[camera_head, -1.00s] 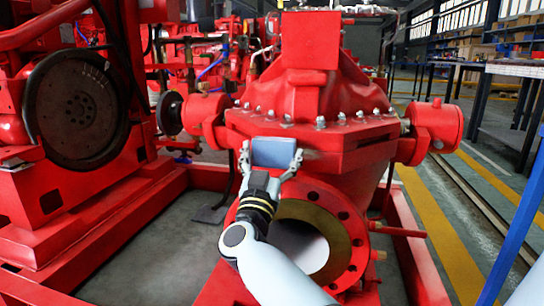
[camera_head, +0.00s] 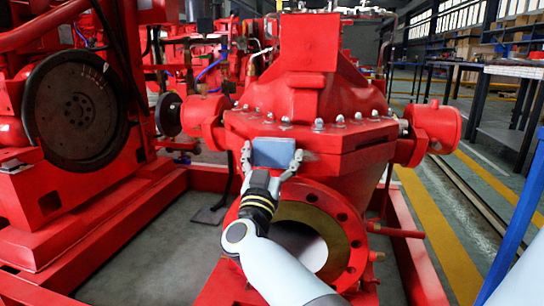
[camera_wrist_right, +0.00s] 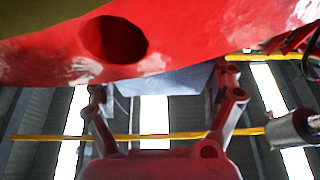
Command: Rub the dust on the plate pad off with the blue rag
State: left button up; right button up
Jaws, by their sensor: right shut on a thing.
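My right gripper (camera_head: 268,165) is shut on the blue rag (camera_head: 273,152), a flat grey-blue block between its two fingers. It holds the rag up against or just before the red pump casing, below the row of bolts. In the right wrist view the rag (camera_wrist_right: 170,80) lies between the fingers (camera_wrist_right: 165,105), its upper edge hidden behind a red rim. A faint greyish smudge of dust (camera_head: 309,155) shows on the red face just right of the rag. Pale patches (camera_wrist_right: 86,68) also mark the red surface in the wrist view. I cannot make out the plate pad's outline. My left gripper is not in view.
A round red flange (camera_head: 340,215) with bolt holes opens below the gripper. A dark flywheel (camera_head: 75,110) stands at the left. Red frame rails surround the pump. A blue post (camera_head: 515,225) stands at the right, beside a yellow-striped floor.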

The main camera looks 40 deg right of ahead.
aim_at(292, 156)
jog(key=shift+w+d, duration=0.1)
jog(key=shift+s+d+r+p, duration=0.15)
jog(key=shift+s+d+p, duration=0.25)
jog(key=shift+p, duration=0.1)
jog(key=shift+s+d+p, duration=0.35)
jog(key=shift+s, duration=0.1)
jog(key=shift+s+d, duration=0.15)
jog(key=shift+s+d+p, duration=0.55)
jog(key=shift+s+p, duration=0.05)
jog(key=shift+s+d, duration=0.35)
jog(key=shift+s, duration=0.05)
